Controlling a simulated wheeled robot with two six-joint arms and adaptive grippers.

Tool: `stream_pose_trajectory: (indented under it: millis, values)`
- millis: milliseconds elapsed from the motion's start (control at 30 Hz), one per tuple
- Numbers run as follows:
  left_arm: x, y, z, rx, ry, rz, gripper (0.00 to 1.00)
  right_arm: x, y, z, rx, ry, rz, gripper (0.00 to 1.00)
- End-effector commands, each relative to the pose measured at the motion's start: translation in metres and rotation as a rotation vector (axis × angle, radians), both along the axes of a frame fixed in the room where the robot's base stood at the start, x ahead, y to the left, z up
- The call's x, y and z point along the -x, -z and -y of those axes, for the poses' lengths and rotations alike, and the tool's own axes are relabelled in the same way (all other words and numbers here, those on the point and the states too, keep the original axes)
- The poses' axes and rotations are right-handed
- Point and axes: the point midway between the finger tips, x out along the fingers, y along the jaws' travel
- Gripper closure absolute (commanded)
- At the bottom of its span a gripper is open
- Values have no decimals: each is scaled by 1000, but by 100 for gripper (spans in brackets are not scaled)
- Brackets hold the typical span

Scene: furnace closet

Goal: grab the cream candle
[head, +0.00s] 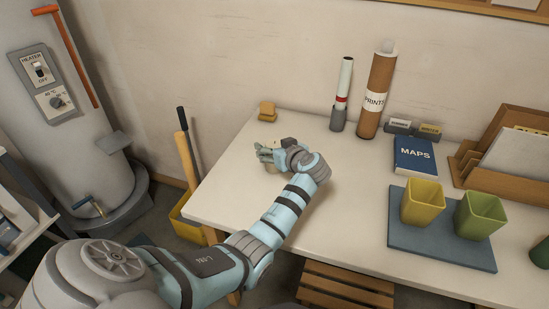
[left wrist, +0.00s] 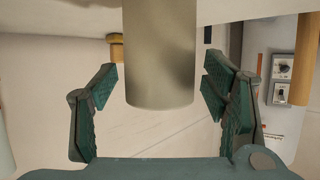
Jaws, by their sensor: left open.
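The cream candle (left wrist: 160,60), a plain pale cylinder, shows large in the left wrist view. It stands between the two fingers of my left gripper (left wrist: 160,78). A narrow gap shows on each side of it, so the fingers do not appear to touch it. In the head view my left gripper (head: 267,155) is low over the far left part of the white table (head: 225,190). There it hides most of the candle. The left gripper is open. My right gripper is not in view.
Yellow (head: 422,203) and green (head: 479,216) cups stand on a blue mat (head: 410,245).

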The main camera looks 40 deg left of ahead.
Motion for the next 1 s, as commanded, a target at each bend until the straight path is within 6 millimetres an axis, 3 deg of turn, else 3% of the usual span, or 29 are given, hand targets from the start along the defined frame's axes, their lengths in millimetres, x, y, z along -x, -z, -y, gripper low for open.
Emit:
stream_pose_trajectory:
  millis: [100,467,767,867,1000]
  values:
    - [0,-1,1,0,0,0,32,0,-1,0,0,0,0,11]
    - [0,-1,1,1,1,-1,89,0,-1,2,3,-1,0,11]
    - [-1,-4,2,0,2,0,91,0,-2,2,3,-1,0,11]
    - [-1,-14,2,1,1,2,91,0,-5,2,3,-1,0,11]
    - [-2,-45,2,0,1,5,91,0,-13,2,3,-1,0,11]
